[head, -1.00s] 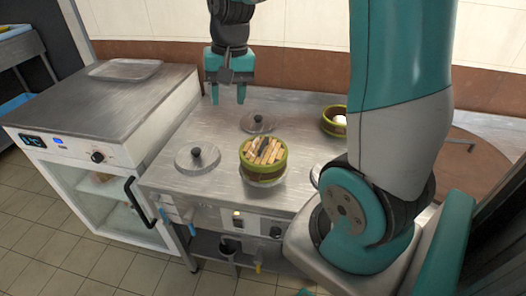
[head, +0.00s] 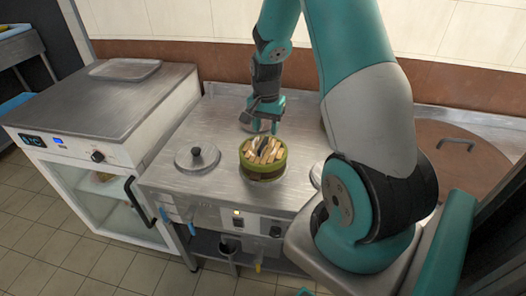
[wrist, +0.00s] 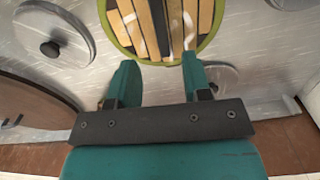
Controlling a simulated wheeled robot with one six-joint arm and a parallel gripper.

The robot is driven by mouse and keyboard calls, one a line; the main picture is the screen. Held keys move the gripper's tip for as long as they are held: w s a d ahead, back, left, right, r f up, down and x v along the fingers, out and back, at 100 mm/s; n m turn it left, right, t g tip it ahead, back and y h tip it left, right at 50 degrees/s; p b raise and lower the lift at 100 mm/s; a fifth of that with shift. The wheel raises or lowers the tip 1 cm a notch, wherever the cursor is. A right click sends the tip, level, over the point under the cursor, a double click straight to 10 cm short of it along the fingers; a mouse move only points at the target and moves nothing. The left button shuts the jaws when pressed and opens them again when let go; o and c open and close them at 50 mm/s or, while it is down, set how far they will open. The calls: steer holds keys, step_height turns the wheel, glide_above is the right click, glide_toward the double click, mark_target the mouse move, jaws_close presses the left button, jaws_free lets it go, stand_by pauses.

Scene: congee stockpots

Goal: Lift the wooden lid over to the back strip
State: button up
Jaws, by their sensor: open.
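The wooden lid (head: 264,149), made of pale slats with a dark handle bar across it, sits on a round pot with a green rim (head: 264,171) on the steel counter. In the wrist view the lid's slats (wrist: 150,25) show at the top, inside the green rim, partly cut off by the frame. My gripper (head: 265,124) is open and empty, above and just behind the lid. In the wrist view its two fingers (wrist: 157,68) point toward the lid's near edge, with no contact visible. The counter's bare back edge (head: 222,92) shows left of my arm.
A round metal lid with a black knob (head: 198,158) lies left of the pot; another (head: 254,122) is partly hidden behind my gripper. A large brown disc with a handle (head: 462,160) is at the right. A tray (head: 125,69) lies on the left unit.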

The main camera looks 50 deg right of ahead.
mark_target(264, 141)
steer(key=f, duration=0.5)
steer(key=shift+a+f+p, duration=0.1)
steer(key=shift+a+p, duration=0.15)
steer(key=shift+p, duration=0.1)
jaws_close()
